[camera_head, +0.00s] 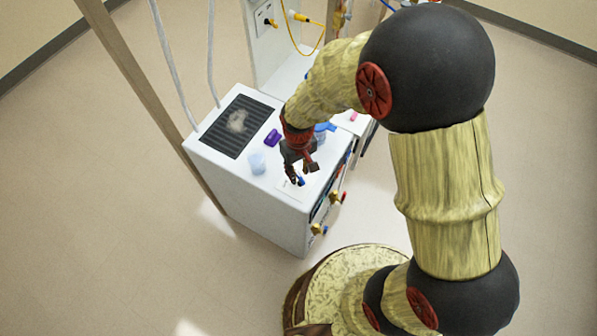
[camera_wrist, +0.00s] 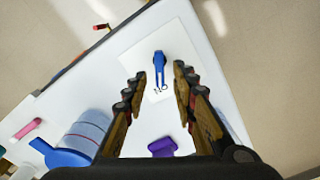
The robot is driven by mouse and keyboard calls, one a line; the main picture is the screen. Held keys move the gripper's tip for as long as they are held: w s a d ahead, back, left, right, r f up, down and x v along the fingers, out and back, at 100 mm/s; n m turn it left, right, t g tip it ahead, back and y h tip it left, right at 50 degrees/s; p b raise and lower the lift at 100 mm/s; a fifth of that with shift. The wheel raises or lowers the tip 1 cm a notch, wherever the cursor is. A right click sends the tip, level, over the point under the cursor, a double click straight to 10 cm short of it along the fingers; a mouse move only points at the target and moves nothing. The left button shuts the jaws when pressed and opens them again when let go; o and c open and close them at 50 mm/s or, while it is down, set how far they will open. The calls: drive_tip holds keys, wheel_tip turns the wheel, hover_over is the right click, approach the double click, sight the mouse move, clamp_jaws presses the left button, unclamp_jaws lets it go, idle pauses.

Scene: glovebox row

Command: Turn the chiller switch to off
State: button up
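The chiller is the white box (camera_head: 240,190) with a dark grille on top. Its switch is a blue lever (camera_wrist: 159,62) on a white plate (camera_wrist: 183,48) on the top face, with small dark marks by its lower end. In the head view the switch's blue (camera_head: 300,181) shows just beside my fingertips. My gripper (camera_head: 291,177) is over the plate, pointing down. In the wrist view the gripper's fingers (camera_wrist: 159,73) are spread, one on each side of the lever, with visible gaps and nothing held. Whether they are level with it in height I cannot tell.
A purple item (camera_head: 272,138), a pale blue cup (camera_head: 257,163) and a blue-and-white container (camera_wrist: 85,133) stand on the same top. A pink item (camera_wrist: 28,128) lies beyond the container. Brass valves (camera_head: 318,229) stick out from the front. Hoses hang at the back left.

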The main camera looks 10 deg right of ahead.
drive_tip(key=shift+f, duration=0.3)
drive_tip(key=shift+c, duration=0.4)
clamp_jaws()
